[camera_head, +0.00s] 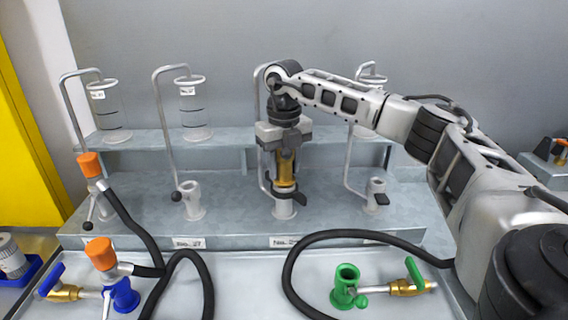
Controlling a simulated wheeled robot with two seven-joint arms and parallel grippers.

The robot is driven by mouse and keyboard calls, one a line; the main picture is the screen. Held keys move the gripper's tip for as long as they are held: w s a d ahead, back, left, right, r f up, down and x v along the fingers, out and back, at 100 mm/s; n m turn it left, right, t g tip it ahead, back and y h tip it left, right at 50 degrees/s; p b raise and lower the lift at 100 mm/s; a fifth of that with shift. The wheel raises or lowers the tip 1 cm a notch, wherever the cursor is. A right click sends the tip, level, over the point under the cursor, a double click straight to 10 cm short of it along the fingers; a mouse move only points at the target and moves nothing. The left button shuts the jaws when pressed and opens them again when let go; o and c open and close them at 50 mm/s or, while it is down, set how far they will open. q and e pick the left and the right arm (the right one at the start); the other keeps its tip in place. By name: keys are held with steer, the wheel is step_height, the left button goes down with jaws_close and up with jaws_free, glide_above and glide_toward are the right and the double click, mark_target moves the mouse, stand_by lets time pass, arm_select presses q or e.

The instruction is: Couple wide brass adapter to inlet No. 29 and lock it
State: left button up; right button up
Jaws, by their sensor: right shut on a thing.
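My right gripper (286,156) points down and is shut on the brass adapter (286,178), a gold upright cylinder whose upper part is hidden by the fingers. The adapter is right over the third grey inlet (284,210) from the left; its lower end meets the inlet's top, but I cannot tell whether it is seated. The label (285,241) below this inlet starts with "No. 2"; its last digit is not clear. A dark lever part shows beside the inlet, its position unclear. My left gripper is not in view.
Other grey inlets (192,201) (376,192) stand either side. Orange-capped hose fittings (91,165) (103,254) are at left. A green fitting (347,287) and black hose (300,250) lie on the front tray. Glass cylinders (196,110) stand on the shelf behind.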

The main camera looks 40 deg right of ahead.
steer(key=shift+f, duration=0.35)
stand_by(0.5)
steer(key=o, duration=1.2)
steer(key=shift+o, duration=0.3)
step_height(320, 180, up, 3)
steer(key=shift+r+p, duration=0.15)
steer(key=shift+p, duration=0.6)
step_height(320, 180, up, 14)
